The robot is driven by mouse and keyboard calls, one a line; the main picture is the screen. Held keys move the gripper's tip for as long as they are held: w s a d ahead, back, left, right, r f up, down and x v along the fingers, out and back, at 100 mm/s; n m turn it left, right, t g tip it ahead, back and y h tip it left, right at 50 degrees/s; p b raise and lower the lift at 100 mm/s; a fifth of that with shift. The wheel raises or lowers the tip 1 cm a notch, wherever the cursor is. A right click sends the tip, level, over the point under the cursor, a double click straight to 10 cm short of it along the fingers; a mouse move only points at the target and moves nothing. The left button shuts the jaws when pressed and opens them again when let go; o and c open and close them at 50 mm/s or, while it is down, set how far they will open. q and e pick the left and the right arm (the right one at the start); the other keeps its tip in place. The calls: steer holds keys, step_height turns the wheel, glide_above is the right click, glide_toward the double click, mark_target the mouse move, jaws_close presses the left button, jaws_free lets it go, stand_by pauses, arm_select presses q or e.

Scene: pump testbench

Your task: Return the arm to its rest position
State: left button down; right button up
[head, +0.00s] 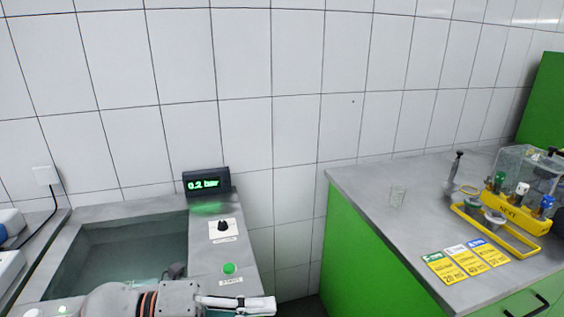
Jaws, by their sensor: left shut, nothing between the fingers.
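My left gripper (262,304) shows at the bottom of the head view, with its arm coming in from the left. Its fingers are shut with nothing between them and point right. It is in front of the pump testbench's right-hand panel (240,262), below the green start button (229,268). A black knob (222,226) sits on a white plate further back on the panel. The display (206,183) at the back reads 0.2 bar. My right gripper is not in view.
A water-filled basin (120,250) lies left of the panel. A gap separates the bench from a green cabinet with a grey top (360,185). A tiled wall stands behind.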

arm_select(q)
steer(key=w+a+f+n+t+y, duration=0.2)
steer(key=w+a+f+n+t, duration=0.15)
steer(key=n+t, duration=0.5)
steer(key=w+a+f+n+t+y, duration=0.25)
steer(key=a+n+t, duration=0.2)
steer(key=n, duration=0.65)
steer(key=s+a+f+n+y, duration=0.2)
steer(key=a+f+n+y, duration=0.15)
steer(key=f, duration=0.45)
steer(key=s+a+f+n+y, duration=0.1)
steer(key=a+f+n+y, duration=0.15)
steer(key=f+n, duration=0.35)
steer(key=s+a+f+n+g+y, duration=0.2)
steer(key=s+f+g, duration=0.3)
steer(key=s+f, duration=0.5)
step_height(320, 180, down, 4)
steer(key=shift+s+a+f+n+y, duration=0.15)
steer(key=shift+s+n+y, duration=0.15)
steer(key=shift+n+y, duration=0.2)
steer(key=shift+a, duration=0.1)
